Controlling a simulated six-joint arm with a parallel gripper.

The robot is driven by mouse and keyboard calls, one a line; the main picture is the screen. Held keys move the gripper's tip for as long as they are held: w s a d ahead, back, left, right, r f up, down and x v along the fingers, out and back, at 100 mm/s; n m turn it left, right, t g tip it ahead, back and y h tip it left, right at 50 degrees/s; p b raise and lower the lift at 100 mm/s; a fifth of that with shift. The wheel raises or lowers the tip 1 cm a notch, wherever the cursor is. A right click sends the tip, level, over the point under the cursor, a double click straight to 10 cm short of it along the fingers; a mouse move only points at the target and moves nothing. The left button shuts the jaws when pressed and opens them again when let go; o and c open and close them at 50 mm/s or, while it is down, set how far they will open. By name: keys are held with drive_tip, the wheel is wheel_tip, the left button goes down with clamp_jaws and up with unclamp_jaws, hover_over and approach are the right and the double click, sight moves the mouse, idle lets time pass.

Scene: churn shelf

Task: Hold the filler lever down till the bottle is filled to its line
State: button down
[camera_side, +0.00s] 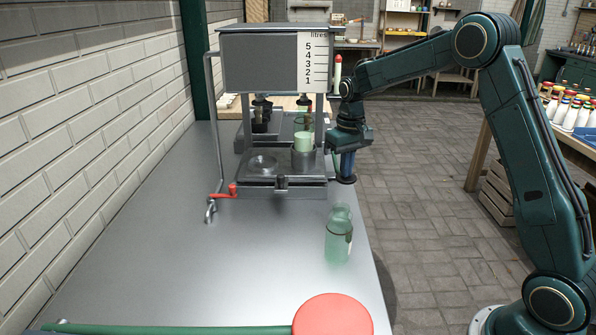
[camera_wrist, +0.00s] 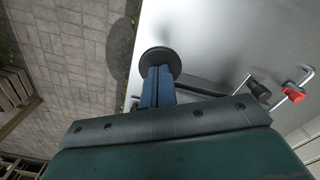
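The filler (camera_side: 258,62) stands on the metal counter, its tank marked in litres from 1 to 5. A red-tipped upright piece (camera_side: 338,72) is at its right side and a black knob (camera_side: 282,182) at its front; I cannot tell which is the lever. A clear green bottle (camera_side: 338,245) with a dark line stands upright on the counter in front, apart from the filler; no liquid level is distinct. My gripper (camera_wrist: 160,80) points down beside the filler's right side, its blue fingers together. A black disc (camera_wrist: 160,61) is at the fingertips. My gripper also shows in the side view (camera_side: 347,170).
A red-handled tap (camera_side: 231,189) is at the filler's left front. A pale green piece (camera_side: 303,142) sits in a metal cup on the filler. A round red object (camera_side: 333,315) is at the near edge. A table with bottles stands right.

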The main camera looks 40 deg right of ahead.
drive_tip(key=shift+f, duration=1.8)
idle(6.2)
